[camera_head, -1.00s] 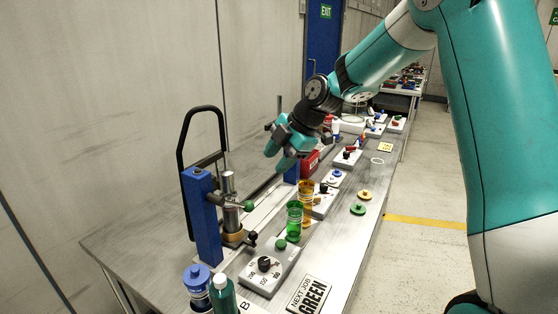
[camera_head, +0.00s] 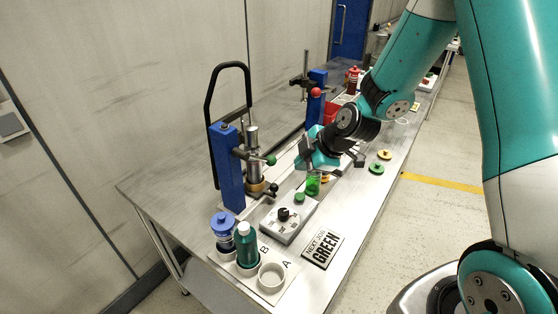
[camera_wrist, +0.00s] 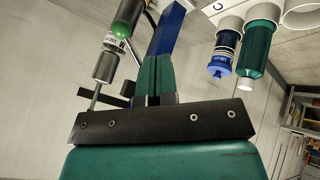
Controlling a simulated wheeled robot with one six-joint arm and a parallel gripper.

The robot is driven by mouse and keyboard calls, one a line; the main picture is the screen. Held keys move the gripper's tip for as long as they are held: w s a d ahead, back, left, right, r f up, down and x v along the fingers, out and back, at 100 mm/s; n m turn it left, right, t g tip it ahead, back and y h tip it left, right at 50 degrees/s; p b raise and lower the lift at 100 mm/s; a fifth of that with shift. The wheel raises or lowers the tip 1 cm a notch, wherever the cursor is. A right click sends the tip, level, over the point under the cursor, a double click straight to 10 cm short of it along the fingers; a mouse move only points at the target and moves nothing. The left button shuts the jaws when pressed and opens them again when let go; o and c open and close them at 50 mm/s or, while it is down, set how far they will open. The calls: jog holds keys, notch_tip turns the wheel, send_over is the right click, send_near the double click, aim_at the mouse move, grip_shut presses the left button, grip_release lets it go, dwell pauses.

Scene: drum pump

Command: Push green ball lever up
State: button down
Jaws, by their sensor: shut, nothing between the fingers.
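The green ball (camera_head: 270,160) sits on the end of a lever that sticks out to the right from the metal pump (camera_head: 253,150) on the blue post (camera_head: 226,165).
A second pump with a red ball (camera_head: 316,92) stands behind. Blue (camera_head: 223,230) and green (camera_head: 246,245) bottles stand in front. A black handle (camera_head: 208,110) rises behind the post.

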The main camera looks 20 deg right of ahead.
jog(key=w+a+f+p, duration=0.3)
jog(key=w+f+p, duration=0.2)
jog(key=w, duration=0.3)
jog(key=shift+w+a+f+p, duration=0.15)
jog(key=shift+f+p, duration=0.15)
jog(key=shift+f, duration=0.5)
